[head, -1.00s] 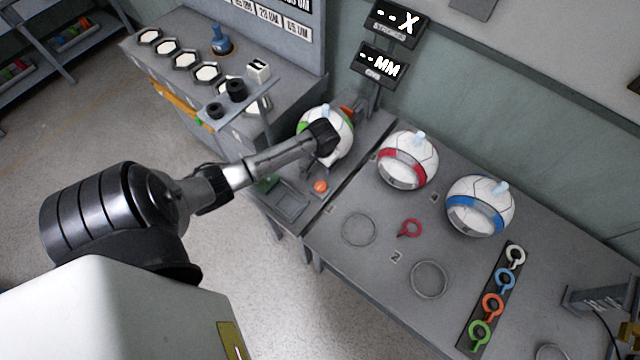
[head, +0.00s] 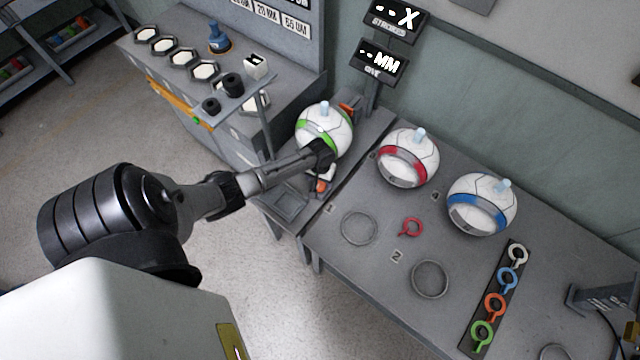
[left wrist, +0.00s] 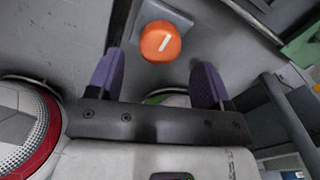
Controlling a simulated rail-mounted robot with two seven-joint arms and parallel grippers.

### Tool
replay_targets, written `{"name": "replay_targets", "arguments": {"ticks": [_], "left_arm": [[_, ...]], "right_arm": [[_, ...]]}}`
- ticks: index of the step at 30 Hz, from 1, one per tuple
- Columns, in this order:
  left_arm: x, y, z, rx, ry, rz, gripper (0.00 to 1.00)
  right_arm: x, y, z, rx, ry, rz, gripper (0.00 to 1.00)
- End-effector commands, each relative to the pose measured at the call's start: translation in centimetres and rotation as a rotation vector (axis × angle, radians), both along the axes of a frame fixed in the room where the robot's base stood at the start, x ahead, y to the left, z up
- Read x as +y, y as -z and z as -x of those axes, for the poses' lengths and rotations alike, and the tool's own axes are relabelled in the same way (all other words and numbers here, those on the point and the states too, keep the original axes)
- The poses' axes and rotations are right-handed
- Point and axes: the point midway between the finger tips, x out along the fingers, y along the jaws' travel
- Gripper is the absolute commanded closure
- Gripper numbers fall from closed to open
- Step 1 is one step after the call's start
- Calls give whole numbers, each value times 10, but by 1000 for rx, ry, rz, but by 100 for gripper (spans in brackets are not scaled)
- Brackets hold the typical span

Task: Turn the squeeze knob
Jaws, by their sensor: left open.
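The squeeze knob (left wrist: 160,42) is round and orange with a white line on its face, and it sits on a grey mount in the left wrist view. In the head view the knob (head: 320,186) is partly hidden by my left gripper (head: 324,170). In the left wrist view my left gripper (left wrist: 158,82) is open, with its two purple-padded fingers spread and nothing between them. The knob lies just beyond the fingertips, roughly centred between them, and appears apart from them. My right gripper is not in view.
A white ball with a green band (head: 337,125) stands on the press just behind the gripper. Balls with a red band (head: 402,172) and a blue band (head: 475,216) stand on the table to the right. A small post-mounted shelf (head: 232,98) is at the left.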

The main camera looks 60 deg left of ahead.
Motion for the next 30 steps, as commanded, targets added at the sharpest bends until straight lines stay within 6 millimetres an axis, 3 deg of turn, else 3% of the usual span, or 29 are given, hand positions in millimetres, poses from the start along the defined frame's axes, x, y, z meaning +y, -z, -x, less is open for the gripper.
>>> {"name": "replay_targets", "arguments": {"ticks": [3, 9, 22, 30], "left_arm": [[-1, 18, 0, 1, 0, 0, 27], [0, 32, 0, -1, 1, -1, 27], [0, 36, 0, -1, 1, -1, 27], [0, 36, 0, -1, 1, -1, 53]], "right_arm": [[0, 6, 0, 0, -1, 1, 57], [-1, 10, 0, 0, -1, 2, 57], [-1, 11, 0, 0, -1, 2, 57], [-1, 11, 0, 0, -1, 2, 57]]}}
